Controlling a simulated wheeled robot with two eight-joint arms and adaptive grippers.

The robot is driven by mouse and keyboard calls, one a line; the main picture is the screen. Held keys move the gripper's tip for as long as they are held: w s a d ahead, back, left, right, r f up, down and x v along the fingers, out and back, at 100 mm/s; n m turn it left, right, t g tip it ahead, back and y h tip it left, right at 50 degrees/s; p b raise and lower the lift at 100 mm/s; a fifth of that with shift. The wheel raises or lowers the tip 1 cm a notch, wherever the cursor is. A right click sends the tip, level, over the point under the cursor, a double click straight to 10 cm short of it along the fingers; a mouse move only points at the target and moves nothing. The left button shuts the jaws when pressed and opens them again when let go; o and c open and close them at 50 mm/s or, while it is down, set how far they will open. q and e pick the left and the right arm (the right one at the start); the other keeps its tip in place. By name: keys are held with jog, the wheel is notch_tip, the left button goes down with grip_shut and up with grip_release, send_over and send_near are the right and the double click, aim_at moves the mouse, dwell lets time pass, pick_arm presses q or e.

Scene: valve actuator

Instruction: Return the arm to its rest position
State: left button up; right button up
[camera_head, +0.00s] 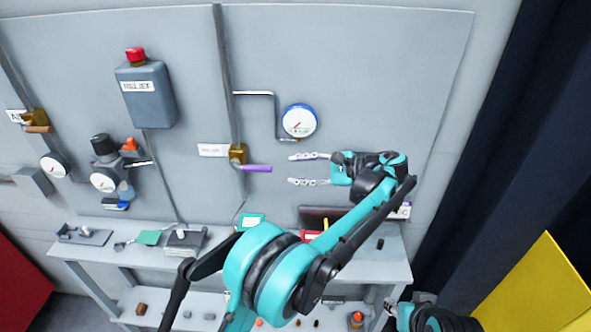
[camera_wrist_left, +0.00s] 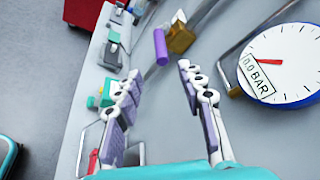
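My left arm reaches up from the bottom middle of the head view. My left gripper (camera_head: 292,169) is open and empty in front of the wall panel, with its fingers pointing left. It is to the right of the purple valve handle (camera_head: 256,168), with a gap between them, and below the round gauge (camera_head: 299,120). In the left wrist view the two fingers (camera_wrist_left: 156,84) are spread apart with nothing between them. The purple handle (camera_wrist_left: 160,46) and the gauge reading 0.0 BAR (camera_wrist_left: 282,62) show beyond them.
A grey RELIEF box (camera_head: 147,98) with a red button is on the panel at upper left. A regulator (camera_head: 108,165) with a small gauge hangs below it. A shelf table (camera_head: 100,254) with several small items stands under the panel. A yellow block (camera_head: 535,288) is at lower right.

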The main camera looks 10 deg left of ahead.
pick_arm(q)
jog(key=shift+a, duration=0.1)
jog(key=s+a+f+n+h+b, duration=0.3)
jog(key=s+a+f+h+b, duration=0.5)
jog(key=s+a+f, duration=0.4)
jog(key=s+d+f+n+t+h+b, duration=0.3)
jog(key=s+f+n+h+b, duration=0.3)
jog(key=s+f, duration=1.1)
jog(key=n+t+b, duration=0.1)
jog(key=n+b, duration=0.1)
jog(key=b, duration=0.1)
jog(key=shift+d, duration=0.2)
